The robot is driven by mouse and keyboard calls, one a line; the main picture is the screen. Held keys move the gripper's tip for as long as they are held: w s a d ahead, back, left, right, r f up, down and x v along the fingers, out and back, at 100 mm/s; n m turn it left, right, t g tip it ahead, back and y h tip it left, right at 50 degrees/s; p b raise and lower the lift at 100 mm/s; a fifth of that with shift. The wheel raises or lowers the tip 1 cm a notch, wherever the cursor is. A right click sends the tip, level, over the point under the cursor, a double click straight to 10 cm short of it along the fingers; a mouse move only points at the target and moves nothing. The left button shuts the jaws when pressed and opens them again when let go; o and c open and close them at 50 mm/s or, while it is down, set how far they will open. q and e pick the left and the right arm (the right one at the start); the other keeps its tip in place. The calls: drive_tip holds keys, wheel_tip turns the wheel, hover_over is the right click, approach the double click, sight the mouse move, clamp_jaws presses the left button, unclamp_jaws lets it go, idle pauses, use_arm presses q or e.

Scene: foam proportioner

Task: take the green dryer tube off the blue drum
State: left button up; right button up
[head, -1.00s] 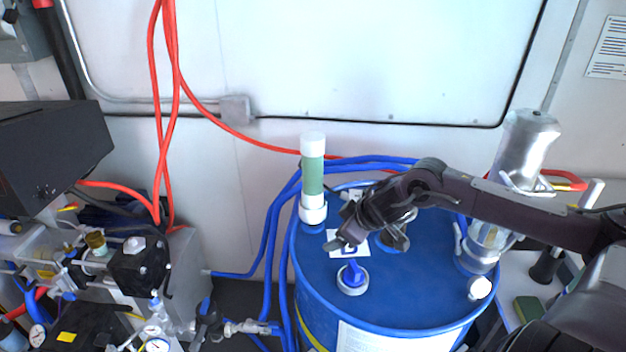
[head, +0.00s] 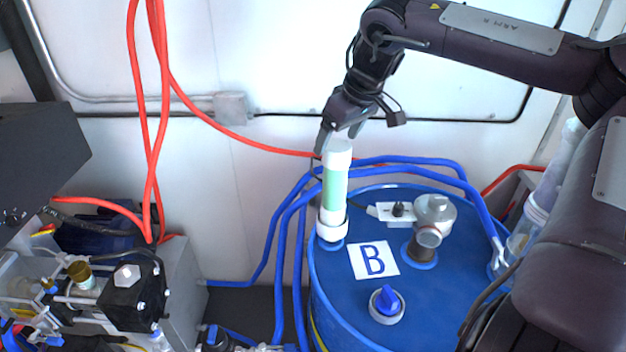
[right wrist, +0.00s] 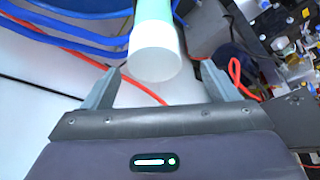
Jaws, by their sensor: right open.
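The green dryer tube (head: 335,188) stands upright on the blue drum (head: 345,292), at its back left, with a white cap on top and a white fitting at its base. My right gripper (head: 335,142) is at the top of the tube in the head view. In the right wrist view, my right gripper (right wrist: 158,90) is open, and the tube's white cap (right wrist: 156,62) lies ahead of and partly between its two fingers, with gaps on both sides. It does not grip the tube. My left gripper is not in view.
The drum lid also holds a metal fitting (head: 432,222), a blue knob (head: 387,302) and a "B" label (head: 373,260). Blue hoses (head: 285,225) pass close behind the tube. Red hoses (head: 165,100) hang along the wall. Pump equipment (head: 110,290) stands at the left.

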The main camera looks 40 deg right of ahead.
sight(339, 146)
drive_tip(key=shift+w, duration=0.1)
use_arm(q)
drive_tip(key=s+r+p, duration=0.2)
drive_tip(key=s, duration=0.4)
use_arm(e)
drive_tip(key=shift+s+d+f, duration=0.1)
drive_tip(key=shift+s+f, duration=0.2)
drive_tip(key=shift+f, duration=0.2)
drive_tip(key=shift+s+f, duration=0.25)
drive_tip(key=shift+f, duration=0.25)
drive_tip(key=shift+w+d+f+p, duration=0.15)
drive_tip(key=shift+w+f+p, duration=0.8)
drive_tip(key=shift+f, duration=0.2)
drive_tip(key=shift+x, duration=0.95)
drive_tip(key=shift+c, duration=0.5)
drive_tip(key=c, duration=1.6)
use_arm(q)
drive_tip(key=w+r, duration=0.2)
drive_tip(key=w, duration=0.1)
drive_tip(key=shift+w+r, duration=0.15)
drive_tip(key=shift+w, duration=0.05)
